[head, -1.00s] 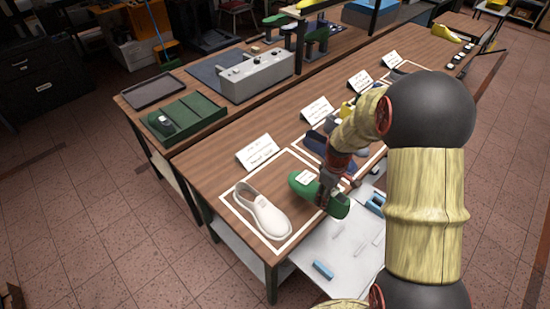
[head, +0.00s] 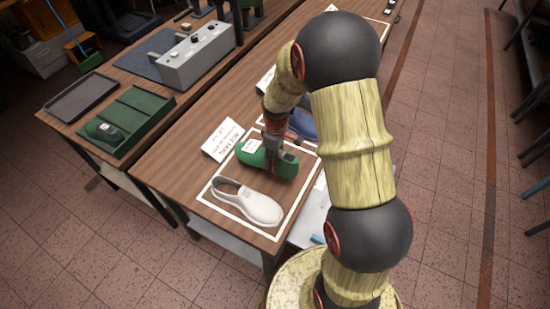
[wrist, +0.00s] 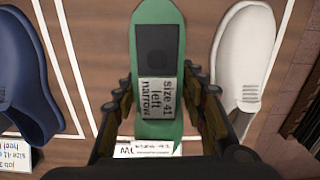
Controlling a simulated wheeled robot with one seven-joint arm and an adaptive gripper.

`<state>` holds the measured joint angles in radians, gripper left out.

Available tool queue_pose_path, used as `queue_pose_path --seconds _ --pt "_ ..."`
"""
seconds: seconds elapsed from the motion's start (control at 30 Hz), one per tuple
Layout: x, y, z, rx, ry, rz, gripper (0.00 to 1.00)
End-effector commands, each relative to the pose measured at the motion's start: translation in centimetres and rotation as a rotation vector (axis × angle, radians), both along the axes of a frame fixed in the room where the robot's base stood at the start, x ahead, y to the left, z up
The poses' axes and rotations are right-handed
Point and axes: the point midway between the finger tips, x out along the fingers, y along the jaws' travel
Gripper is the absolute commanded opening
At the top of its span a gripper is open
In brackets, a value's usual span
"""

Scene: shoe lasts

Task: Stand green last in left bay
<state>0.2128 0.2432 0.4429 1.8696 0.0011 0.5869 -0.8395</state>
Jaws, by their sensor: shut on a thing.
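The green last (head: 256,158) is in my gripper (head: 274,152), over the half of the left bay beside the white shoe. It lies lengthwise, roughly parallel to the shoe; whether its underside touches the table I cannot tell. In the wrist view the green last (wrist: 158,60) has a tag reading "size 41 left narrow", and the fingers (wrist: 160,95) close on its two sides. The left bay (head: 212,205) is a white outline on the wooden table. The white shoe (head: 250,203) also shows in the wrist view (wrist: 246,60), to the right of the last.
A blue shoe (head: 302,124) is in the neighbouring bay, left of the last in the wrist view (wrist: 25,80). A green tray (head: 130,122) with another green last (head: 103,131) sits on the back table.

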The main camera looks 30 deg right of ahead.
Motion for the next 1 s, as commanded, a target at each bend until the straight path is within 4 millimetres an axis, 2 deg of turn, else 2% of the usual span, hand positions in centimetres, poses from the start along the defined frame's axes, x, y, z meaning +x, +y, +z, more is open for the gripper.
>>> queue_pose_path --seconds 0.37,1.0 --pt "0.1 0.0 -1.2 0.0 -0.002 0.0 0.0" --pt "0.1 -0.1 -4.9 0.002 -0.002 0.003 0.0"
